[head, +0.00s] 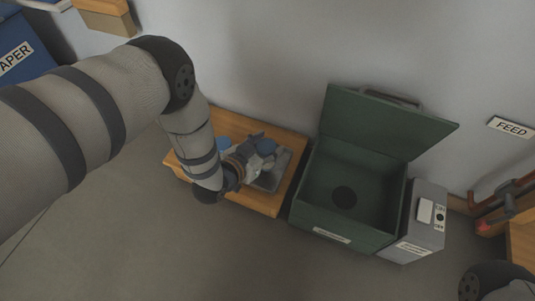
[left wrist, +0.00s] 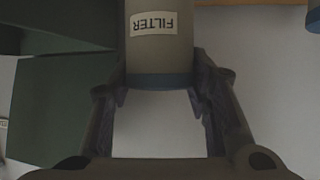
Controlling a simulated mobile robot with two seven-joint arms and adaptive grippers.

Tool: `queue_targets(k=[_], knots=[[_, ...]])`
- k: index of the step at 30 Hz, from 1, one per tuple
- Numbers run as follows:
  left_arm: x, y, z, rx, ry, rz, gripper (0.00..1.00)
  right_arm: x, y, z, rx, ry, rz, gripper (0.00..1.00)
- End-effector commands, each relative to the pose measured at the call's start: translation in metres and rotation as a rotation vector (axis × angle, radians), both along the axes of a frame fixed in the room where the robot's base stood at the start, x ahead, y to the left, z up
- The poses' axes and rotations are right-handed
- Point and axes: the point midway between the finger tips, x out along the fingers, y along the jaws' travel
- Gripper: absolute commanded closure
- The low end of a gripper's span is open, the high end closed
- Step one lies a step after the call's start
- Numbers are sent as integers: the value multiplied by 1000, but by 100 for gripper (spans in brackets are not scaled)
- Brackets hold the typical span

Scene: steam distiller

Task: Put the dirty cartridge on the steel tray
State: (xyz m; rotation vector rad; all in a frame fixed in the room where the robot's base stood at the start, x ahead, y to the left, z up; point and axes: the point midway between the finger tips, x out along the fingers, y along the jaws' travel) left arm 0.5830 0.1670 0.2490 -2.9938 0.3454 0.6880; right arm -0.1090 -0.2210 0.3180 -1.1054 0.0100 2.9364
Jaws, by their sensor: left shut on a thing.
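My left gripper (head: 262,150) is over the steel tray (head: 284,166) on a low wooden table. In the left wrist view the gripper (left wrist: 160,95) is shut on a grey-brown cylinder labelled FILTER, with a blue band at its near end, which looks like the dirty cartridge (left wrist: 160,55). In the head view the cartridge is mostly hidden by the gripper and wrist. I cannot tell whether it touches the tray. My right gripper is not in view.
An open green box (head: 345,180) with a raised lid (head: 385,125) stands just right of the wooden table (head: 250,201). A grey unit (head: 424,225) adjoins it. A blue object (head: 222,143) is partly hidden behind my left arm. Red-brown pipes (head: 500,194) are at far right. The front floor is clear.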

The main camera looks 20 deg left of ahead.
Motion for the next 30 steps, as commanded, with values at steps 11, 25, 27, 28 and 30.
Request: queue_targets(k=[11,25,27,28,30], knots=[[8,3,-38,0,-4,0,88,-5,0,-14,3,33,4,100],[8,3,-41,0,-3,0,36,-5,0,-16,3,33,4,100],[8,3,-41,0,-3,0,36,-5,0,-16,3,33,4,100],[8,3,-40,0,-3,0,36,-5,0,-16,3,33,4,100],[8,3,-37,0,-4,0,36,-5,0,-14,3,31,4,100]])
